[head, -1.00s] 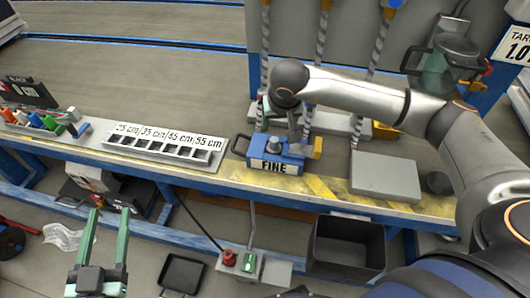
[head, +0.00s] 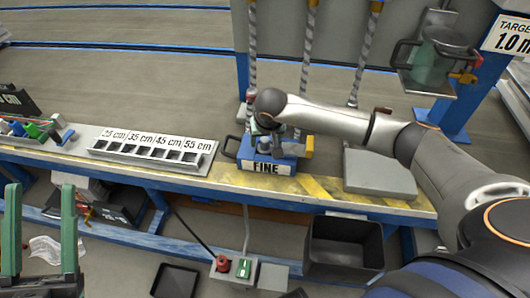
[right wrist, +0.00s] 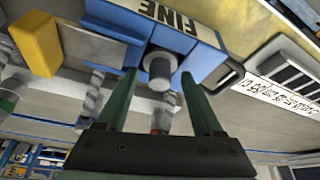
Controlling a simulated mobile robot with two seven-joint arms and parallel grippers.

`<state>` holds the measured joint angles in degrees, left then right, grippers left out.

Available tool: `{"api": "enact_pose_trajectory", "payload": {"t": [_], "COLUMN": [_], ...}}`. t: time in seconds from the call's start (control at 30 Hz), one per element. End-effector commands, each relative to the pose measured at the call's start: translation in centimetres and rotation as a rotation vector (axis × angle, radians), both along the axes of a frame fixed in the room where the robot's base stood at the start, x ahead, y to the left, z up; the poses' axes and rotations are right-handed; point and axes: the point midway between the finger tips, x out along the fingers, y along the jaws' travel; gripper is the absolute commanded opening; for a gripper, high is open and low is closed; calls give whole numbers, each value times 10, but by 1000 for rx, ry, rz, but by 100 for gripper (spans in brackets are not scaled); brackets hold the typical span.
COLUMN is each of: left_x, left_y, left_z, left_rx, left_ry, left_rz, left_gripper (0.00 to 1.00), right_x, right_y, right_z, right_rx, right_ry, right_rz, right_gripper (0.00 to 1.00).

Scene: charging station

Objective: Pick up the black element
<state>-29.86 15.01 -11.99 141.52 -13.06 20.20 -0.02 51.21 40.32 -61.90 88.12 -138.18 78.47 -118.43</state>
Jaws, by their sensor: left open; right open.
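No single black element stands out; several dark things show. A black handle (head: 229,147) sits on the left end of a blue box marked FINE (head: 268,168), and also shows in the right wrist view (right wrist: 228,78). My right gripper (head: 268,132) is over this box. In the right wrist view its green fingers (right wrist: 160,76) are open, with the box's grey knob (right wrist: 160,68) appearing between them; contact cannot be told. My left gripper (head: 40,187) is open and empty at the lower left, in front of the bench.
A slotted rack with cm labels (head: 150,150) stands on the bench (head: 225,178). Small coloured pieces (head: 35,130) lie at left, near a dark sign (head: 15,100). A grey block (head: 380,175) is at right. Below are a black bin (head: 345,262) and tray (head: 175,281).

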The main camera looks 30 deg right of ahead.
Motion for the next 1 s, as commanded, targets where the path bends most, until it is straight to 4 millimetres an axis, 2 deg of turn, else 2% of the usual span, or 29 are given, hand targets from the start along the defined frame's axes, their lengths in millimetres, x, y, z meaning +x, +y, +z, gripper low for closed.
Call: {"api": "enact_pose_trajectory", "payload": {"t": [0.13,0.4,1.0], "left_x": [-9,-10,-10], "left_y": [-1,-2,-2], "left_z": [10,12,12], "left_rx": [1,2,1], "left_ry": [-59,-68,-66], "left_rz": [-12,-14,-14], "left_gripper": [55,55,55], "right_x": [3,4,3], "right_y": [-1,-1,-1], "right_z": [-8,-8,-8], "right_rx": [-1,-1,0], "right_ry": [-1,-1,0], "right_rz": [0,1,1], "right_gripper": [68,68,1]}}
